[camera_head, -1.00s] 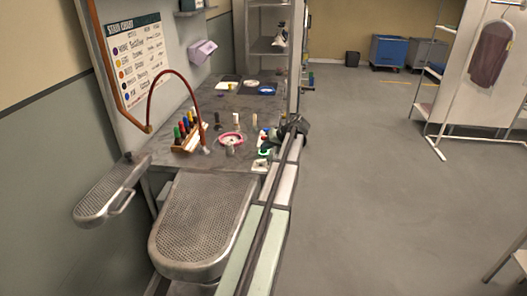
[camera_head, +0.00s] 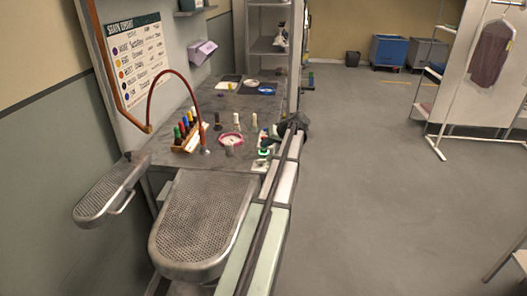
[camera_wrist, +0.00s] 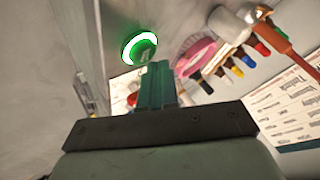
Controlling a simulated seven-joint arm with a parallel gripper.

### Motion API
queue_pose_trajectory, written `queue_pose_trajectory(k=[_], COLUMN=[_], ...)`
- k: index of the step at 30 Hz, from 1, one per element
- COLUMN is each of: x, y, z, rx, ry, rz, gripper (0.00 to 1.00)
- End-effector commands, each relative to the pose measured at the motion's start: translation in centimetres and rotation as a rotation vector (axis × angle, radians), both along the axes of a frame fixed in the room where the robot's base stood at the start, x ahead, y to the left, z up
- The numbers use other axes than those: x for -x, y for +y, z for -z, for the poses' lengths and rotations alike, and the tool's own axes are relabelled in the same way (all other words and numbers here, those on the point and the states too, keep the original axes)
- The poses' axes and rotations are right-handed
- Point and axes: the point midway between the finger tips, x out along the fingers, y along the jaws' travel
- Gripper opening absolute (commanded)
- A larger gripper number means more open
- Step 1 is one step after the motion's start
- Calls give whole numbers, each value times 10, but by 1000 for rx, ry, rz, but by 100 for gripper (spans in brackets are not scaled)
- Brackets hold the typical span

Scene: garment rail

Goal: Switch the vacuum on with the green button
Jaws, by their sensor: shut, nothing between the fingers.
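The green button (camera_head: 264,152) is at the right edge of the grey worktop, beside my arm. In the wrist view the round green button (camera_wrist: 140,47) has a bright white ring on its face. My gripper (camera_wrist: 155,68) is shut and empty, its green fingers together. The fingertips are just below the button in the wrist view; whether they touch it I cannot tell. In the head view my gripper (camera_head: 268,139) is small and partly hidden near the button.
A pink-rimmed dish (camera_head: 231,139) and a rack of coloured bottles (camera_head: 186,136) stand on the worktop. A red hose (camera_head: 170,74) arches over it. A perforated metal board (camera_head: 203,225) is in front.

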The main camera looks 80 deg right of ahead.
Motion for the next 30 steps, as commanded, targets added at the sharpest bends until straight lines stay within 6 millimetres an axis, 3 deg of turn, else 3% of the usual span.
queue_pose_trajectory(k=[18,30], x=[0,0], y=[0,0], z=[-49,-51], rx=[1,1], ry=[0,0], rz=[1,1], gripper=[0,0])
